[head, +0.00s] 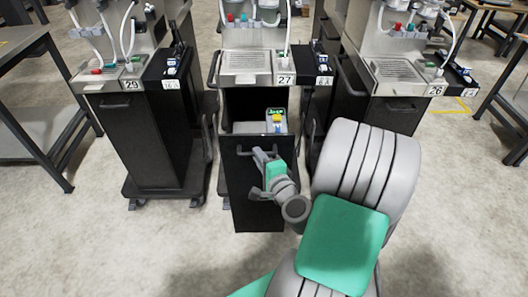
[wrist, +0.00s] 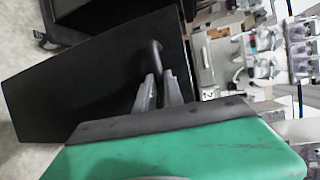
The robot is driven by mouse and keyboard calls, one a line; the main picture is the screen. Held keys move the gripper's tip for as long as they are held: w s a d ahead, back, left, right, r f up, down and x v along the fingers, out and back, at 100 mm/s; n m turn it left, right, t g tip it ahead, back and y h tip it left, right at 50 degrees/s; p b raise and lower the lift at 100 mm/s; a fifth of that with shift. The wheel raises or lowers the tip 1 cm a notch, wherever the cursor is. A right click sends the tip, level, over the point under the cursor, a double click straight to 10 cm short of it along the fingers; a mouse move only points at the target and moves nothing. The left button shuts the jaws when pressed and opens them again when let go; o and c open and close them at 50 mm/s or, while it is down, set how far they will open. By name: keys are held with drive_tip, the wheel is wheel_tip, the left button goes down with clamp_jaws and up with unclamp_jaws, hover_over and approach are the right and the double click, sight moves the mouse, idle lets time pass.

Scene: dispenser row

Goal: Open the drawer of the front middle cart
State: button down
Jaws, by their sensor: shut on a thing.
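The front middle cart (head: 253,65) has a grey metal top and carries the label 27. A small yellow and blue item and a green-labelled thing (head: 277,119) sit inside at the right. My gripper (head: 264,157) is at the upper part of the drawer front. In the wrist view my gripper (wrist: 160,78) has its fingers shut on the drawer's dark bar handle (wrist: 156,50); the fingers hide part of it. The black drawer front (wrist: 90,90) fills the left there.
A cart labelled 29 (head: 140,135) stands at the left, and a cart labelled 26 (head: 385,105) at the right, partly behind my arm. Dark tables stand at the far left (head: 45,115) and right edges. The grey floor (head: 130,245) in front is clear.

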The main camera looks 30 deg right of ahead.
drive_tip(key=shift+s+a, duration=0.5)
drive_tip(key=shift+s, duration=0.3)
drive_tip(key=c, duration=1.5)
unclamp_jaws()
drive_tip(key=shift+o, duration=0.2)
